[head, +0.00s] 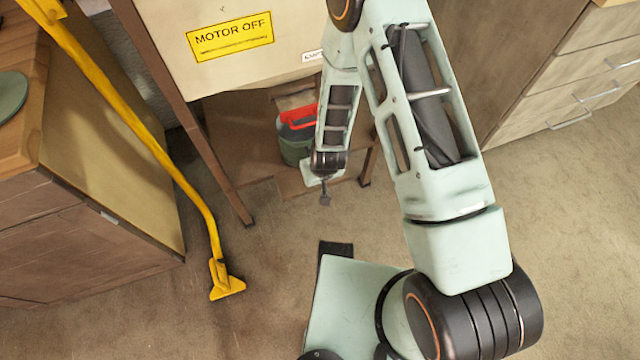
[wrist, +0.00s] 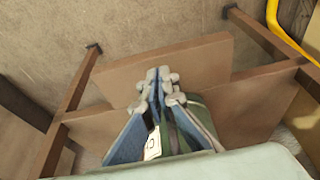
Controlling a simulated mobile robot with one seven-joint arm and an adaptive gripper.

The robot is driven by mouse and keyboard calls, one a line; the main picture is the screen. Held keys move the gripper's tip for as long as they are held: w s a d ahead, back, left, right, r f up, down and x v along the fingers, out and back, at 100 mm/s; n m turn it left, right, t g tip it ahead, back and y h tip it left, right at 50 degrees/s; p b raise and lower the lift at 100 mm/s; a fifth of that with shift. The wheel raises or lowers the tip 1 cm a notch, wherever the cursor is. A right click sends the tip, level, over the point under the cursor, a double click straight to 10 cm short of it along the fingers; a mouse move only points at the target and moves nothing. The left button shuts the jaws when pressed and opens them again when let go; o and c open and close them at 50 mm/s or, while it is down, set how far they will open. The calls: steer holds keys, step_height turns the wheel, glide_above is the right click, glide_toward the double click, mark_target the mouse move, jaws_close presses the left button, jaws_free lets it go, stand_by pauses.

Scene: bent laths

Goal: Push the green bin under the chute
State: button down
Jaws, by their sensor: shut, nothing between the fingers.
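The green bin (head: 294,149), with a red part (head: 299,116) at its top, stands low beneath a beige boxed machine (head: 260,20) on brown legs. My forearm hides its right side. I cannot clearly make out the chute; the machine's underside is partly hidden. My gripper (head: 325,200) points down in front and to the right of the bin in the head view. In the wrist view my gripper (wrist: 161,78) is shut and empty, its fingertips together above a brown board. A dark green patch shows beside the fingers there; I cannot tell whether they touch the bin.
A yellow bent pole (head: 150,130) leans at the left beside a wooden cabinet (head: 100,170), its foot on the carpet. A drawer unit (head: 570,80) stands at the right. The machine's brown legs (head: 225,180) flank the bin. Carpet in front is open.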

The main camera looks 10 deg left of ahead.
steer(key=shift+w+a, duration=0.5)
steer(key=shift+w, duration=0.25)
steer(key=shift+w+a+b, duration=0.2)
steer(key=shift+w+a, duration=0.3)
steer(key=shift+w, duration=0.3)
steer(key=shift+w+a+b, duration=0.2)
steer(key=shift+w+a, duration=0.25)
steer(key=shift+w, duration=0.3)
steer(key=shift+s+d, duration=0.1)
steer(key=shift+s, duration=0.05)
